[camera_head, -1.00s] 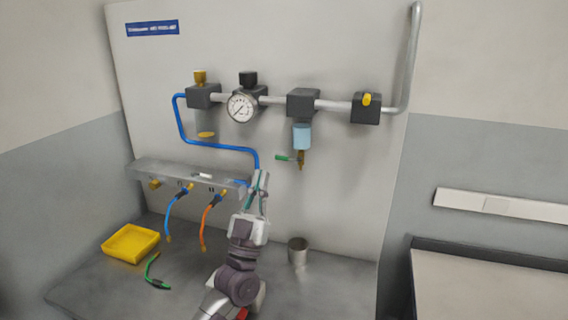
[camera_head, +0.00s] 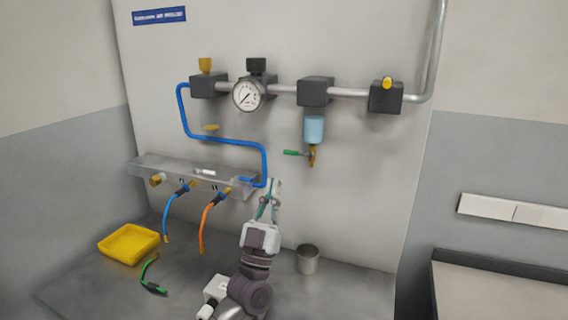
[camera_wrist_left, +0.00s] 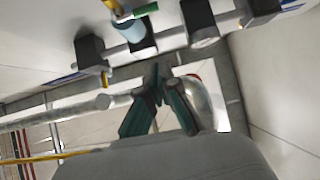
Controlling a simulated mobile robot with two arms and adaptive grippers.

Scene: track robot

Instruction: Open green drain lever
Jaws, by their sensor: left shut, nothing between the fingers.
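The green drain lever (camera_head: 294,153) sticks out to the left from a brass drain valve (camera_head: 312,156) under the light-blue filter bowl (camera_head: 314,129). The lever lies about level. In the left wrist view, the lever (camera_wrist_left: 145,11) shows at the top beside the blue bowl (camera_wrist_left: 128,28). My left gripper (camera_head: 272,186) is below and left of the lever in the head view, apart from it, pointing up. Its green-sided fingers (camera_wrist_left: 160,78) are shut and empty. My right gripper is not in view.
A pressure gauge (camera_head: 248,95) is above. A metal cup (camera_head: 307,259) stands on the bench below the drain. A yellow tray (camera_head: 128,243) is at left.

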